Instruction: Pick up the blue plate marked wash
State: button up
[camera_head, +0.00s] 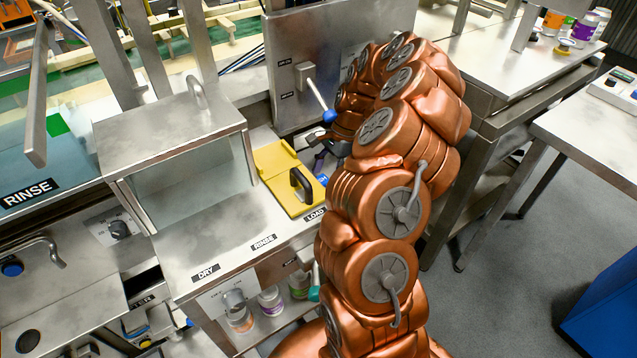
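A small bit of blue with white lettering (321,179) shows between the yellow plate and my arm. It may be part of the blue plate marked wash, but my copper arm hides the rest and I cannot read it. The yellow plate (274,161) with a black handle (301,185) lies flat on the steel counter just left of it. My gripper (322,138) is partly visible as dark parts at the end of my arm, above and near the blue bit. Its fingers are mostly hidden, so I cannot tell whether they are open or hold anything.
A lever with a blue knob (329,116) sticks out of an upright steel panel (285,40) close to my gripper. A clear-fronted steel box (180,150) stands left of the yellow plate. Labels DRY, RINSE and LOAD line the counter's front edge (215,262). Jars (270,300) stand below.

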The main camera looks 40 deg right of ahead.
jog(key=c, duration=0.8)
jog(key=shift+c, duration=0.2)
